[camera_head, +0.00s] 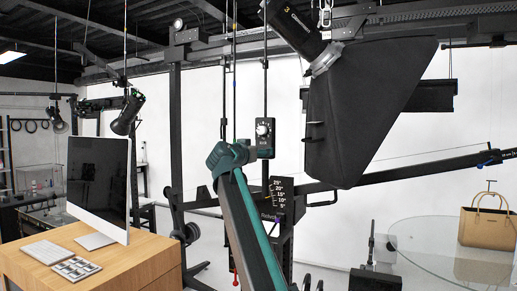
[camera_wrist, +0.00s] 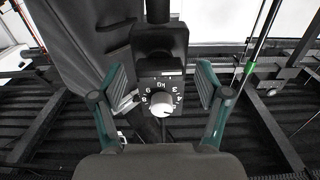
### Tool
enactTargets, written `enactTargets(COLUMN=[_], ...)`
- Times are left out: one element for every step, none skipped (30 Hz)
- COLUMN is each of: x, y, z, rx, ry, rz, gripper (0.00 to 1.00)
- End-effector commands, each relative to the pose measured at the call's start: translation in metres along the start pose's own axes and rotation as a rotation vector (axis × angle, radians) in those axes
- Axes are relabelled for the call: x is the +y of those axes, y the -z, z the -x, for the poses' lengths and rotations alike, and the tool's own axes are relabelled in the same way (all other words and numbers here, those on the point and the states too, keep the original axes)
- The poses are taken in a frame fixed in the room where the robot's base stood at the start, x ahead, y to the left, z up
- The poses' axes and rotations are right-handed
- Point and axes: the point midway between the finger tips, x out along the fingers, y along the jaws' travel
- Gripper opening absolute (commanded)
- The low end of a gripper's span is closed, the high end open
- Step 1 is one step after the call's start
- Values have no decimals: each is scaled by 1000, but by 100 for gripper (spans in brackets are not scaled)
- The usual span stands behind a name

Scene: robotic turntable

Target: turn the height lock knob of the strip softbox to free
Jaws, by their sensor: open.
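A black box with a pale round knob (camera_head: 263,130) hangs on a vertical rod in the middle of the head view. In the wrist view the same pale knob (camera_wrist: 161,104) sits on a dial marked with numbers and "kg", between my finger pads but apart from both. I cannot tell whether this is the height lock knob; no "free" mark is readable. My gripper (camera_wrist: 163,84) is open and empty, with a green-edged finger on each side of the dial box. A large black softbox (camera_head: 365,95) hangs right of the box.
A black plate with angle marks (camera_head: 281,194) is below the knob box. A wooden desk (camera_head: 125,263) with a monitor (camera_head: 98,182) stands left. A glass table (camera_head: 430,235) with a tan handbag (camera_head: 487,225) stands right. Cables and rods (camera_wrist: 263,40) run near my right finger.

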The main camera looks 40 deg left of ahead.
Motion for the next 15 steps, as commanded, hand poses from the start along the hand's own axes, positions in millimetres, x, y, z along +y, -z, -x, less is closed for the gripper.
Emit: enactTargets(x=[0,0,0,0,0,0,0,0,0,0,0,0,0,0,0], y=[1,1,1,0,0,0,0,0,0,0,0,0,0,0,0], z=[-3,-4,-5,-6,-6,-6,-6,-6,-6,-6,-6,-6,-6,-6,-6], rx=[0,0,0,0,1,1,1,1,1,1,1,1,0,0,0], ry=[0,0,0,0,0,0,0,0,0,0,0,0,0,0,0], rz=[0,0,0,0,0,-1,0,-1,0,0,0,0,0,0,0], gripper=[75,75,75,75,75,75,75,75,75,75,75,70,65,60,53])
